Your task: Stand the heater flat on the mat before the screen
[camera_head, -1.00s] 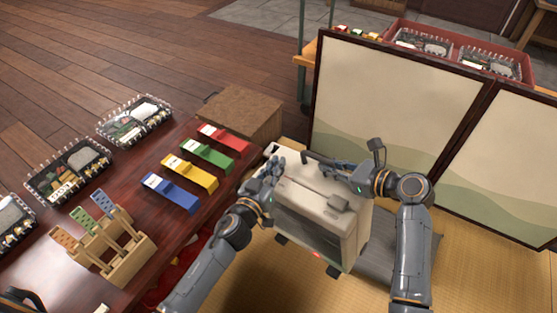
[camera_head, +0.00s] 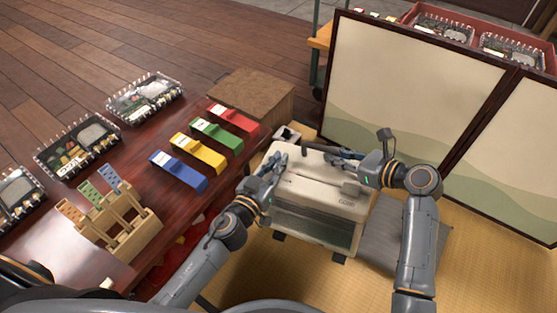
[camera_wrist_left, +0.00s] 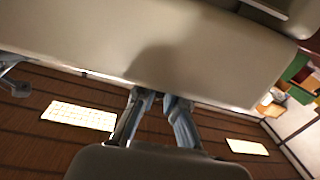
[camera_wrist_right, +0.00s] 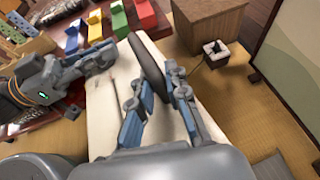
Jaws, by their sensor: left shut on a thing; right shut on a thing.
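The heater (camera_head: 320,207) is a cream box with a dark front and small dark feet. It stands between the low table and the screen (camera_head: 405,95), and appears held up by both grippers; whether its feet touch the floor is unclear. My left gripper (camera_head: 275,168) is shut on the heater's left end. My right gripper (camera_head: 345,160) is shut on the dark handle (camera_wrist_right: 148,68) on top of the heater. The grey mat (camera_head: 385,240) lies on the tatami to the right of the heater, before the screen, partly hidden by the heater and my right arm.
A brown box (camera_head: 250,98) and a small socket box (camera_wrist_right: 215,50) stand behind the heater. Tatami (camera_head: 470,275) is clear at lower right.

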